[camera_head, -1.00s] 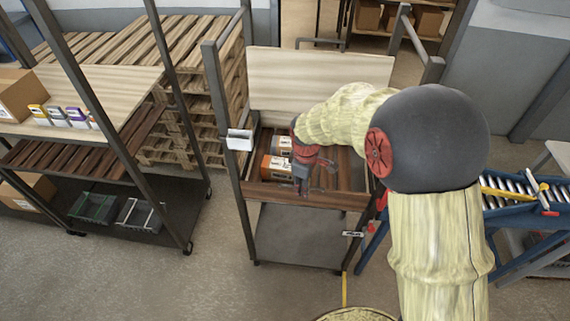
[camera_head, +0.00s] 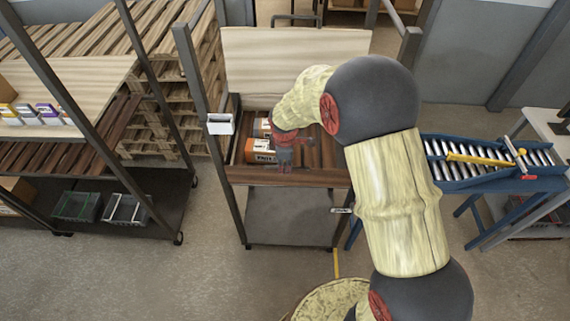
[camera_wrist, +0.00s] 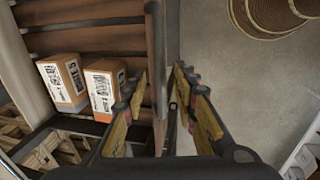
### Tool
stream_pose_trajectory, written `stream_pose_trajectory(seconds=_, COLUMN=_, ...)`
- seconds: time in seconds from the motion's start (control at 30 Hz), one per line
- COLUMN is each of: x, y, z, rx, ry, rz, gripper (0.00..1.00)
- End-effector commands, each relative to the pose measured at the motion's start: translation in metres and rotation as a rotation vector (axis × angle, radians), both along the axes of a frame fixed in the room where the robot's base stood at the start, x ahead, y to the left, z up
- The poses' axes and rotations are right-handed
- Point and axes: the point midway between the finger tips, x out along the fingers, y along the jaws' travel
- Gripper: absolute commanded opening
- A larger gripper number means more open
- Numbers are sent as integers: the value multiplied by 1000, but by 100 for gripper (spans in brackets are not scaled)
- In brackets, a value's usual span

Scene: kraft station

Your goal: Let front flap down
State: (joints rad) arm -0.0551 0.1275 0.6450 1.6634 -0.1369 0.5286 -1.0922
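The front flap (camera_head: 315,178) is a brown wooden board across the front of the shelf tray, seemingly upright. In the wrist view its edge shows as a dark strip (camera_wrist: 157,55) running between my fingers. My gripper (camera_head: 286,165) points down at the flap, left of its middle. In the wrist view my gripper (camera_wrist: 160,110) is open, with one yellow finger on each side of the strip. I see gaps beside the strip and cannot tell whether either finger touches it. My fingertips are small and unclear in the head view.
Two orange-and-white boxes (camera_wrist: 62,82) (camera_wrist: 103,88) lie on the slatted tray, left of my gripper. A grey post (camera_head: 205,100) with a white holder (camera_head: 220,124) stands at left. A blue roller conveyor (camera_head: 490,163) is at right. The floor in front is clear.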

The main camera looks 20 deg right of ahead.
Motion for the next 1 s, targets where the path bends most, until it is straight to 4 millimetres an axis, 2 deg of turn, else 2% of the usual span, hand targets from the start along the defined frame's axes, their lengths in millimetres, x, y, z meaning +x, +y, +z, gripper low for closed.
stream_pose_trajectory(seconds=0.3, x=1, y=0, z=-3, rx=0, ry=0, rz=0, gripper=28)
stream_pose_trajectory(seconds=0.8, x=1, y=0, z=-3, rx=0, ry=0, rz=0, gripper=0)
stream_pose_trajectory(seconds=1.0, x=1, y=0, z=-3, rx=0, ry=0, rz=0, gripper=0)
